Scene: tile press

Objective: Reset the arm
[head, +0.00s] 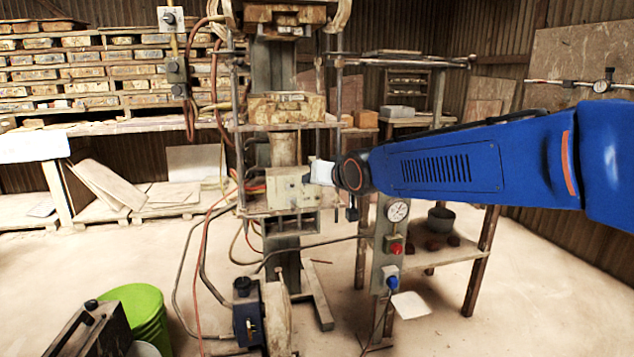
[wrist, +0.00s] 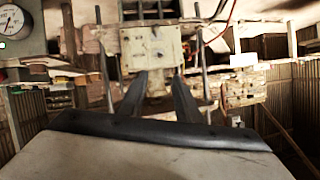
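My blue arm reaches in from the right in the head view. Its end, my gripper (head: 320,173), is in front of the tile press (head: 283,188) at the pale box on its middle, small and partly merged with it; I cannot tell if it touches. In the wrist view the two dark fingers of my gripper (wrist: 158,82) stand apart with nothing between them. The press's pale box (wrist: 150,48) shows beyond the fingertips.
A post with a gauge (head: 397,211) and red and blue knobs stands below my arm. Hoses hang left of the press. A green bucket (head: 140,308) is at the front left. Stacked tile moulds (head: 70,72) fill the back left. A table (head: 455,262) stands right of the post.

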